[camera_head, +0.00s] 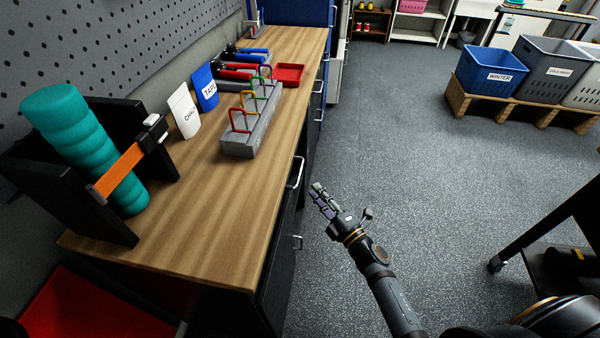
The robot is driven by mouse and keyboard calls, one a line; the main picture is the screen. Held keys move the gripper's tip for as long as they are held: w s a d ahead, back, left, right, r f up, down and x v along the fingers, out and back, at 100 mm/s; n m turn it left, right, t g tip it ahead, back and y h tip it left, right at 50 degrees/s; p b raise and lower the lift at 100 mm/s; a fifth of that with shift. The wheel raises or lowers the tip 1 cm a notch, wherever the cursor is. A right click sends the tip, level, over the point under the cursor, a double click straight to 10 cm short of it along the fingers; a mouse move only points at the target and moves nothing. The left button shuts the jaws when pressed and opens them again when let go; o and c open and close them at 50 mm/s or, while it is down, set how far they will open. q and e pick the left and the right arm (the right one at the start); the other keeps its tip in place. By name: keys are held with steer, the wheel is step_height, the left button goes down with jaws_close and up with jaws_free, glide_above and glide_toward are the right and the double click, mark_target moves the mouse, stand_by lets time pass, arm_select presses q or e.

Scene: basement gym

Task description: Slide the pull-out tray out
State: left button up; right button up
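The wood-topped bench (215,215) runs away from me on the left. On its dark front are an upper metal handle (297,172) and a smaller lower handle (298,242). No part is marked as the pull-out tray, and I cannot tell which front belongs to it; the fronts I see look flush. My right gripper (324,200) is above the floor, just right of the handles and apart from them. It holds nothing visible, and its finger gap is unclear. My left gripper is out of view.
The bench holds a black rack with a teal roll (75,130), chalk (184,110) and tape (205,88) pouches, a grey block with coloured hooks (250,120) and a red tray (288,75). Bins (490,72) stand far right. The floor (400,140) between is clear.

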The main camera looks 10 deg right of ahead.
mark_target(300, 170)
steer(key=p+x, duration=0.1)
steer(key=x, duration=0.8)
steer(key=shift+w+a, duration=0.15)
steer(key=shift+w, duration=0.15)
jaws_close()
